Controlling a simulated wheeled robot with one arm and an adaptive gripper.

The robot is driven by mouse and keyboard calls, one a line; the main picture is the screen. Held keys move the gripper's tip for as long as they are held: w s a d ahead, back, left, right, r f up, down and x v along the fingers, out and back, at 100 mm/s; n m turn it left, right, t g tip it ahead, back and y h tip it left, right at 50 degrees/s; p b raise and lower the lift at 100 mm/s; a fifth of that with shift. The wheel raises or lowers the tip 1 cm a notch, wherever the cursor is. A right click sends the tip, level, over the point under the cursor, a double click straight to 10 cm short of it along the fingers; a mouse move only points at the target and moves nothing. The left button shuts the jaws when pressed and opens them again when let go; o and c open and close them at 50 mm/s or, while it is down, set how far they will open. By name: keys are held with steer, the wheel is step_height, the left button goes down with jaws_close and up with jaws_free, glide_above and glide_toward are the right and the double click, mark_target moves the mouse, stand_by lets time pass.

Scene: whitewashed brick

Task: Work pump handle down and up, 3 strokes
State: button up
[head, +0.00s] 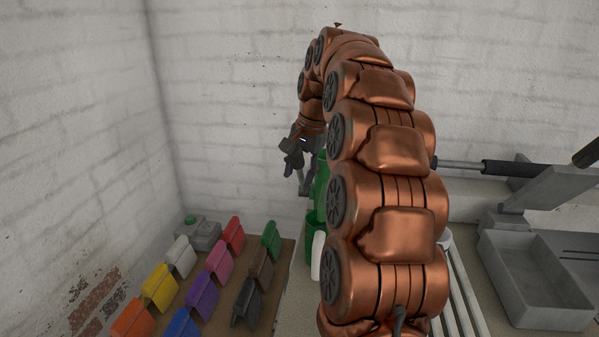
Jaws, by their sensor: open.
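My gripper (297,168) is small and dark in the head view, left of my copper arm and pointing down. It is open, close beside a green body (322,187) that my arm partly hides. I cannot tell whether they touch. A metal rod with a black grip (510,168) runs level to the right of my arm, next to a grey bracket (550,186). Its left end goes behind my arm. I cannot tell which of these is the pump handle.
Several coloured clip-like pieces (160,287) stand in rows on a brown board at lower left. A grey basin (540,280) and pale slats (462,292) are at right. A white cylinder (318,256) stands beside my arm. White brick walls (240,90) close the back and left.

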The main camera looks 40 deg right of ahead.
steer(key=v, duration=0.7)
steer(key=shift+r, duration=0.25)
stand_by(0.3)
steer(key=shift+r, duration=0.1)
